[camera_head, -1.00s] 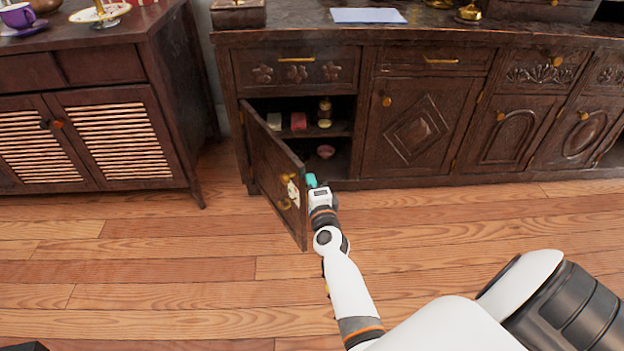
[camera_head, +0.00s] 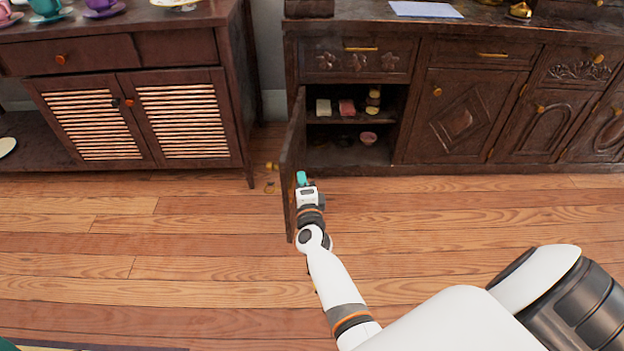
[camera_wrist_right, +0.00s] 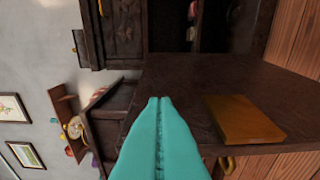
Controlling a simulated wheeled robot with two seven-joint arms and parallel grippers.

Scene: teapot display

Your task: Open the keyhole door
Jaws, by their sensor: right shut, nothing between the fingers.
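The keyhole door (camera_head: 292,160) is the dark wooden door at the left end of the long cabinet. It stands wide open, swung out toward me, nearly edge-on in the head view. Its brass knob (camera_head: 271,167) shows past its left side. My right gripper (camera_head: 301,178), with teal fingers, is shut and empty on the inner side of the door. In the right wrist view the shut fingers (camera_wrist_right: 158,125) lie in front of the dark door panel, close to a brown block on it (camera_wrist_right: 243,120). I cannot tell whether they touch the door. My left gripper is not in view.
Inside the open compartment are small boxes (camera_head: 347,108) and a pink bowl (camera_head: 368,137). A louvred cabinet (camera_head: 130,75) stands to the left with a gap of floor before the door. The wooden floor (camera_head: 180,265) in front is clear.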

